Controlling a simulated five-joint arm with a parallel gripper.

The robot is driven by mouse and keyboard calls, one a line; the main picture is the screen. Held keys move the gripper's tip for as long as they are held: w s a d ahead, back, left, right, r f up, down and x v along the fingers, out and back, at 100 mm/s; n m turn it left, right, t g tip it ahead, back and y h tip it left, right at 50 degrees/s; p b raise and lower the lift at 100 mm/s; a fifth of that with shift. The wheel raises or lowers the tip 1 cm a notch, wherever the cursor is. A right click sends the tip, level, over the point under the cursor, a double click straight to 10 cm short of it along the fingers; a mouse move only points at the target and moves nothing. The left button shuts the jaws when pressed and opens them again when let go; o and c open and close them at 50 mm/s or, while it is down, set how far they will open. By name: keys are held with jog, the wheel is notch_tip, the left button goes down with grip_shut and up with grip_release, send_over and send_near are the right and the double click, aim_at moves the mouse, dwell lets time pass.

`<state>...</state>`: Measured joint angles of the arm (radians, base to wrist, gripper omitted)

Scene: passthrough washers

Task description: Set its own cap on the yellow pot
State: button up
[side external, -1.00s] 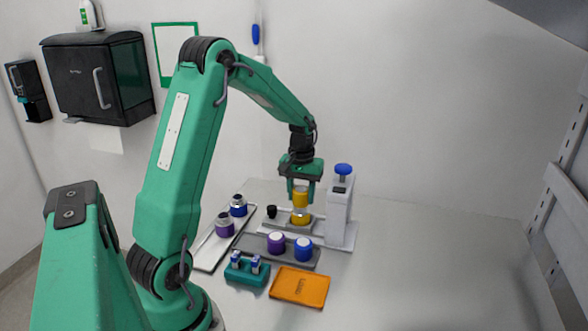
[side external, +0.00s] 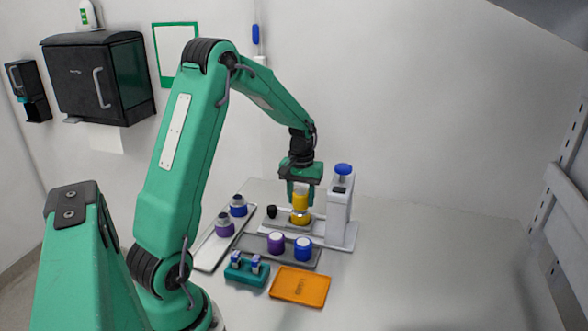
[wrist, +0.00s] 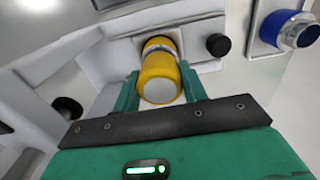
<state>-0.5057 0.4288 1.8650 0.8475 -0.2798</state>
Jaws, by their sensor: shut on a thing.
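The yellow pot (side external: 299,219) stands upright in the white station. Its silver neck and part of its yellow body show beyond the cap in the wrist view (wrist: 156,41). The yellow cap (side external: 300,202) has a pale round top, seen in the wrist view (wrist: 160,77). My gripper (wrist: 158,90) is shut on the cap, one green finger on each side. In the side view my gripper (side external: 300,190) is right above the pot. The cap is upright, over the pot's neck and very close to it; I cannot tell whether it is fully seated.
The station's white column with a blue knob (side external: 343,169) stands close right of my gripper. A black knob (side external: 271,211) is left of the pot. Purple (side external: 276,243) and blue (side external: 304,249) caps stand in front. An orange pad (side external: 300,287) lies nearer. The table's right side is clear.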

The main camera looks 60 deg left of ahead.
jog(key=shift+f, duration=0.1)
dwell(0.6)
jog(key=o, duration=1.4)
jog(key=shift+o, duration=0.2)
jog(key=shift+r, duration=4.05)
jog(key=shift+d+r, duration=0.25)
jog(key=shift+d, duration=0.05)
jog(key=s+d+r+m+t, duration=0.2)
jog(key=s+d+r, duration=0.15)
jog(key=d, duration=0.25)
jog(key=s+d+r+m+t, duration=0.1)
jog(key=s+d+r+m, duration=0.2)
jog(key=d+r, duration=0.3)
jog(key=s+d+f+m+t, duration=0.1)
jog(key=s+d+m, duration=0.3)
jog(key=s+d, duration=0.4)
jog(key=shift+s+d+f+t, duration=0.15)
jog(key=shift+s+d+t, duration=0.25)
jog(key=shift+s+t, duration=0.45)
